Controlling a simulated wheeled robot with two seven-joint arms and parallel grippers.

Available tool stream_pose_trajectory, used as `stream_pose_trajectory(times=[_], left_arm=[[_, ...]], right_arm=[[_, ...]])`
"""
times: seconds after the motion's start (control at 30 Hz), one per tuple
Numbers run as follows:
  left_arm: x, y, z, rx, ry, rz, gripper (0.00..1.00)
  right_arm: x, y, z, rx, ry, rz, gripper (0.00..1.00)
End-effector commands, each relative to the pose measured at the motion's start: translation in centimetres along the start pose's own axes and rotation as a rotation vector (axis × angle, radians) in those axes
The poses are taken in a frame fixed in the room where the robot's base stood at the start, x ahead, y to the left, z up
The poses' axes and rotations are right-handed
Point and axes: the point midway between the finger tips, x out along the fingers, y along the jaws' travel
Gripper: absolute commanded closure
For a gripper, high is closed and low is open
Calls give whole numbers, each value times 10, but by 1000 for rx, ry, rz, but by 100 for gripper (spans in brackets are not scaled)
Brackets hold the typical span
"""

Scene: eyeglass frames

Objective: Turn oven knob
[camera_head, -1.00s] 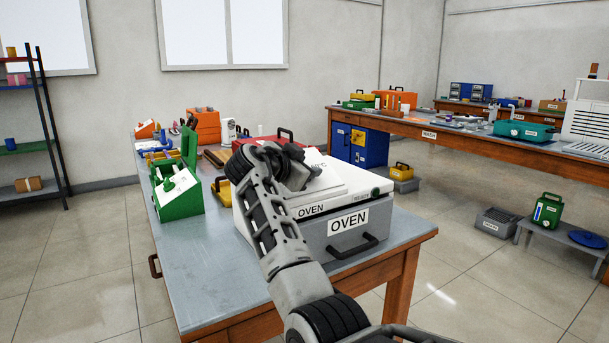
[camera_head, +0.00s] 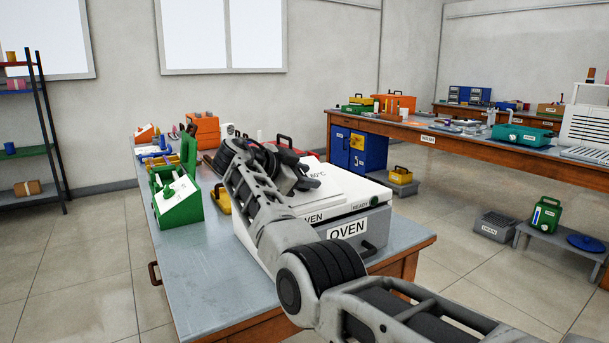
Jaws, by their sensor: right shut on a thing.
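The oven (camera_head: 381,222) is a box with a white top and a grey front, standing on the near table. Its front carries an OVEN label and a dark handle, partly covered by my right arm. A "60°C" marking (camera_head: 316,175) shows on top beside my gripper. My right gripper (camera_head: 305,177) is over the oven's top at the back left, shut on what I take to be the oven knob. The knob itself is hidden behind the gripper. My left gripper is not in view.
A green toolbox-like holder (camera_head: 179,204) and a yellow item (camera_head: 221,199) stand left of the oven. An orange box (camera_head: 203,131) is farther back. The front-left tabletop (camera_head: 215,280) is clear. A long bench (camera_head: 470,149) stands at right.

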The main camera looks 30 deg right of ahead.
Motion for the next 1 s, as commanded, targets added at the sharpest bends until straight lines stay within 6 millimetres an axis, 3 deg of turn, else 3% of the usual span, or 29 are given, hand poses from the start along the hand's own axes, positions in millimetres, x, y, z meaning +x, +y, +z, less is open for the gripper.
stream_pose_trajectory(times=[0.13, 0.17, 0.23, 0.53, 0.67, 1.0], left_arm=[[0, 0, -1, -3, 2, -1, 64], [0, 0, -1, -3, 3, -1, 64], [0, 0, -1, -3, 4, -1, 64], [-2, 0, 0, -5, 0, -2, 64], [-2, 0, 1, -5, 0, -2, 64], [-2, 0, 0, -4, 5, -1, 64]], right_arm=[[1, 1, 2, -1, -4, 4, 85], [1, 1, 2, -1, -4, 4, 56], [1, 1, 2, -1, -4, 3, 40], [-1, 0, 1, 0, -2, 0, 40], [-12, 0, 1, 0, -1, -1, 40], [-90, 0, 1, 0, -4, -4, 40]])
